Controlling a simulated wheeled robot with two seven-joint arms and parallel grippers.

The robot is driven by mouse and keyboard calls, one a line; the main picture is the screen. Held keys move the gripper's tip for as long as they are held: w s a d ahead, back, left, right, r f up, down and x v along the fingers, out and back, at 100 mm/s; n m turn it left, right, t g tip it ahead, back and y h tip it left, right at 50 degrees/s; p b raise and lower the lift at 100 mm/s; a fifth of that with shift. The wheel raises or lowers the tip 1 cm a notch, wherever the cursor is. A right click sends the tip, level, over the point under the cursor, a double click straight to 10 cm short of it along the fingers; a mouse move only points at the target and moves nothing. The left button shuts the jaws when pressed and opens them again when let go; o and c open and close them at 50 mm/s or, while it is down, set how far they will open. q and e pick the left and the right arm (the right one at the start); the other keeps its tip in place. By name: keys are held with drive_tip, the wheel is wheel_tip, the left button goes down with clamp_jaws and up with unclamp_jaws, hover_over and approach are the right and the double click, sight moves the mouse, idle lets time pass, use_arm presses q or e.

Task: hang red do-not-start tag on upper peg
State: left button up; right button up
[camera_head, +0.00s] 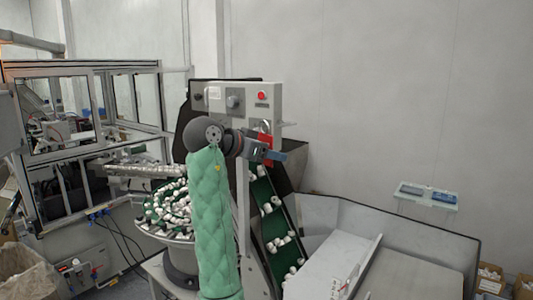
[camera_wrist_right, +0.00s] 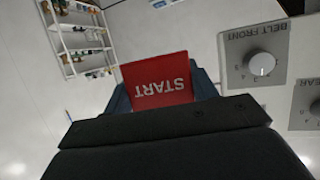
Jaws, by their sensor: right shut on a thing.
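The red tag (camera_wrist_right: 157,78) shows in the wrist view with the word START upside down, between the blue fingers of my right gripper (camera_wrist_right: 160,95). In the head view my right gripper (camera_head: 276,157) is shut on the tag (camera_head: 266,128), in front of the lower right part of the grey control panel (camera_head: 215,91). A small pale stub (camera_head: 289,123) sticks out at the panel's right edge; I cannot tell whether it is a peg. The upper peg cannot be made out for certain. My left gripper is not in view.
The panel carries a red button (camera_head: 262,96) and a dark knob (camera_head: 235,102). The wrist view shows a BELT FRONT knob (camera_wrist_right: 262,64) close right of the tag. A green conveyor (camera_head: 272,222) with white caps runs below the gripper.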

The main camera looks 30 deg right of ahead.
drive_tip(key=w+d+f, duration=0.1)
drive_tip(key=w+d, duration=0.2)
drive_tip(key=d, duration=0.5)
drive_tip(key=shift+w+f+b, duration=0.15)
drive_tip(key=shift+f+b, duration=0.15)
idle(1.0)
drive_tip(key=shift+d, duration=0.1)
idle(0.5)
drive_tip(key=o, duration=1.1)
